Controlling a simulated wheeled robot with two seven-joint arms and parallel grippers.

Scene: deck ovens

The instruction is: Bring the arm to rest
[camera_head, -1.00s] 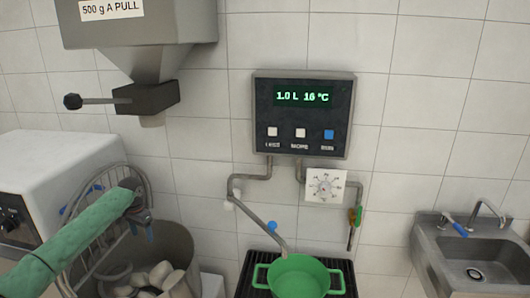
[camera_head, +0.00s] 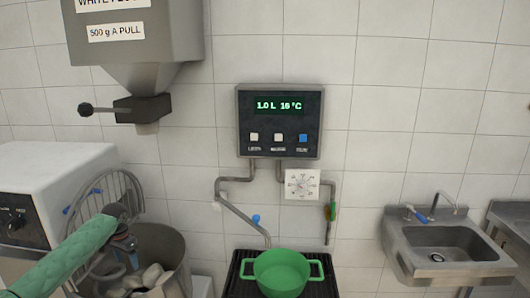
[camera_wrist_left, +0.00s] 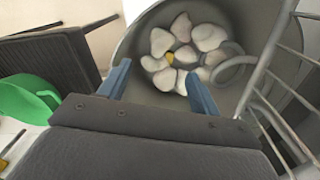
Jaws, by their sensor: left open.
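My left arm, in a green sleeve, comes in from the lower left in the head view. Its gripper (camera_head: 128,247) is over the mixer bowl (camera_head: 180,243). In the left wrist view my left gripper (camera_wrist_left: 158,85) shows two blue fingers apart with nothing between them. Beyond the fingers, the bowl (camera_wrist_left: 128,42) holds several pale lumps (camera_wrist_left: 190,40) and a small yellow piece. A curved metal hook is among the lumps. My right gripper is not in view.
The wire guard (camera_wrist_left: 265,75) stands close beside my left gripper. A green pot (camera_head: 281,275) sits on a black grate (camera_head: 238,270) below the water spout. The water panel (camera_head: 280,121) reads 1.0 L 16 °C. A dispenser with a lever (camera_head: 100,108) hangs above; a sink (camera_head: 440,245) is right.

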